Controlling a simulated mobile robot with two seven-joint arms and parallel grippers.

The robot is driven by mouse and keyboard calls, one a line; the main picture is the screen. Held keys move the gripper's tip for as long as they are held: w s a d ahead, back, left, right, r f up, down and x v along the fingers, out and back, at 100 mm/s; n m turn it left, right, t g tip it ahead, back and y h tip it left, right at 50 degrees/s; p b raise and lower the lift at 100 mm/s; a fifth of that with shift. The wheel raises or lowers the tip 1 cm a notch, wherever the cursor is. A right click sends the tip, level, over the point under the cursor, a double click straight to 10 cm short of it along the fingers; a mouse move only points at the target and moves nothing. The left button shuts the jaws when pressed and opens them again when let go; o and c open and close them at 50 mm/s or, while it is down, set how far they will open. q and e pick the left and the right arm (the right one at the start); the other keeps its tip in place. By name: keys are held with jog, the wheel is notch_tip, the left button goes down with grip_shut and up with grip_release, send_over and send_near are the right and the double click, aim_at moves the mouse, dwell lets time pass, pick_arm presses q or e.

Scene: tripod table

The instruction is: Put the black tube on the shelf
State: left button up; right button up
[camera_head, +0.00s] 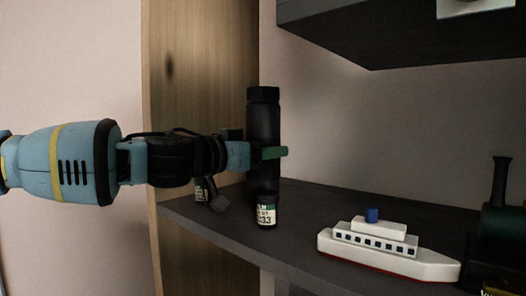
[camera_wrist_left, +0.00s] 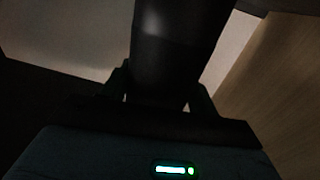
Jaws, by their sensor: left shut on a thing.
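The black tube (camera_head: 263,118) stands upright at the left end of the dark shelf (camera_head: 330,215), near the wooden side panel. My left gripper (camera_head: 268,153) comes in from the left and is shut on the tube around its middle. The tube also fills the upper middle of the left wrist view (camera_wrist_left: 180,45), between the two fingers (camera_wrist_left: 160,90). The tube's lower end is partly hidden behind a small labelled canister, so I cannot tell whether it touches the shelf. My right gripper is not in view.
A white toy ship (camera_head: 385,250) and a dark toy engine (camera_head: 498,235) stand to the right. An upper shelf (camera_head: 375,35) overhangs at right.

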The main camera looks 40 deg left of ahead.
pick_arm(q)
jog(key=shift+f, duration=0.1)
jog(key=o, duration=1.3)
jog(key=shift+s+r, duration=0.2)
jog(key=shift+r, duration=0.05)
jog(key=p+v, duration=0.5)
jog(key=v, duration=0.6)
jog(key=shift+s, duration=0.3)
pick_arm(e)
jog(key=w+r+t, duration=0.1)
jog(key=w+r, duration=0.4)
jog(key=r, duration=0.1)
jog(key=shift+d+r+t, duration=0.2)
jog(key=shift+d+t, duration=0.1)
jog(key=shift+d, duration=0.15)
